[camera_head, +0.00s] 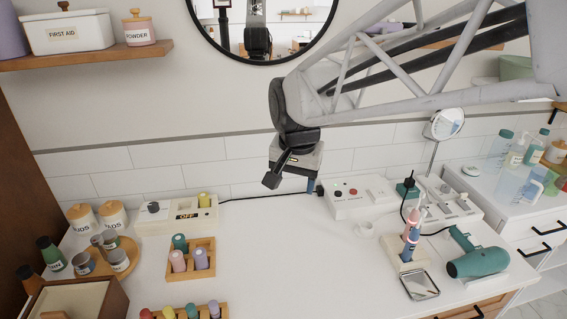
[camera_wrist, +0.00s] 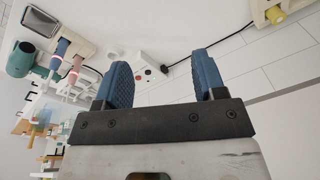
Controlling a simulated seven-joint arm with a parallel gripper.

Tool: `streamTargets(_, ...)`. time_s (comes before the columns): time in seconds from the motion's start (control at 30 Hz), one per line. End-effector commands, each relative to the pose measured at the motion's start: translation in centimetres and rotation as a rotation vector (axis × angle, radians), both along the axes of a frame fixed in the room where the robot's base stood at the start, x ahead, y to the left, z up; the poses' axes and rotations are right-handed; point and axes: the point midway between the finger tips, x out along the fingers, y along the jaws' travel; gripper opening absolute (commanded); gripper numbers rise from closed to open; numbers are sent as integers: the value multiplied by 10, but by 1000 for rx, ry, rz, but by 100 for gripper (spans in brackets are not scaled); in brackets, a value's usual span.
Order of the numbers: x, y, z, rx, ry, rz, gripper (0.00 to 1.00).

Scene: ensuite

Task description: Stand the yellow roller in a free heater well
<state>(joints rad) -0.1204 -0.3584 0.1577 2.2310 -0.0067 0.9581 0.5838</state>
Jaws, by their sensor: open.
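A yellow roller (camera_head: 205,200) stands upright at the right end of the white heater (camera_head: 155,226), which has a dark knob and a panel reading OFF. The roller also shows in the wrist view (camera_wrist: 275,15) at the top right. Another yellow-topped roller (camera_head: 168,313) stands in a front wooden rack (camera_head: 180,318), cut off by the picture's lower edge. The heater's other wells cannot be made out. My gripper (camera_head: 291,184) is open and empty, above the counter's back part, right of the heater. Its two blue fingers (camera_wrist: 162,68) are spread apart in the wrist view.
A wooden rack (camera_head: 190,273) holds teal, pink and purple rollers in front of the heater. Cups on a round tray (camera_head: 124,271) and jars stand left. A white switch box (camera_head: 350,205), toothbrush stand (camera_head: 395,255) and teal hairdryer (camera_head: 478,262) stand right. The middle counter is clear.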

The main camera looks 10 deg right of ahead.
Motion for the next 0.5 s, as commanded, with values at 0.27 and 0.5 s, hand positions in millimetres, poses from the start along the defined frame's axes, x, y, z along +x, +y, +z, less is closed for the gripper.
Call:
streamTargets(0.27, -80, -33, -7, -40, -39, 187, 64)
streamTargets(0.5, -139, -51, -22, -81, -65, 339, 64)
